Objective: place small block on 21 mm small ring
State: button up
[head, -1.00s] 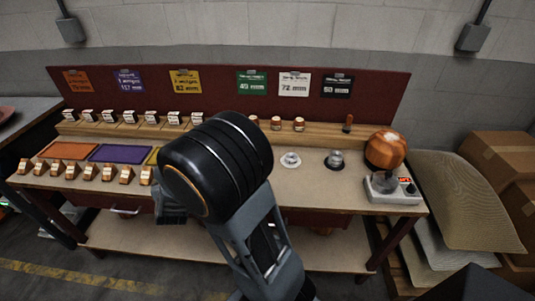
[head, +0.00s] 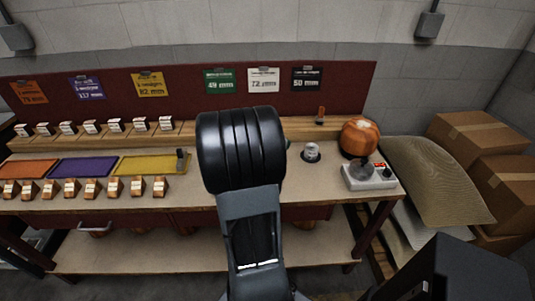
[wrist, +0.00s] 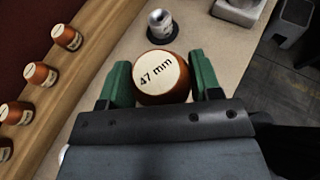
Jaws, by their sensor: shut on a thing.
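A small round copper-brown block (wrist: 163,77) with a pale top marked "47 mm" is between the green fingers of my gripper (wrist: 160,70) in the wrist view. The fingers are shut on its sides. In the head view my black wrist hides the gripper and this block. A dark ring (head: 312,159) lies on the bench right of my arm, with a silver cylinder at its centre. It also shows in the wrist view (wrist: 162,37), just beyond the held block and apart from it. I cannot read a size on this ring.
Several small brown blocks (wrist: 40,75) stand on the wooden shelf at left in the wrist view. A large copper block (head: 360,137) and a grey-white device (head: 370,176) are at the bench's right end. Coloured mats (head: 80,167) and rows of small blocks fill the left side.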

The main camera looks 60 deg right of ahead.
jog(key=shift+s+d+f, duration=0.1)
jog(key=shift+d, duration=0.3)
jog(key=w+d+f+p, duration=0.1)
jog(key=w+d+f, duration=0.1)
jog(key=w+f, duration=0.1)
jog(key=w+d+f, duration=0.3)
jog(key=w+d+f+p, duration=0.1)
jog(key=w+d+f, duration=0.2)
jog(key=shift+w+p, duration=0.3)
jog(key=shift+w, duration=0.05)
jog(key=f, duration=0.1)
jog(key=f+p, duration=0.1)
jog(key=f, duration=0.1)
jog(key=shift+w+d, duration=0.2)
jog(key=shift+f, duration=0.35)
jog(key=shift+f+b, duration=0.25)
jog(key=shift+b, duration=0.1)
jog(key=o, duration=1)
jog(key=shift+r, duration=0.1)
jog(key=shift+c, duration=0.2)
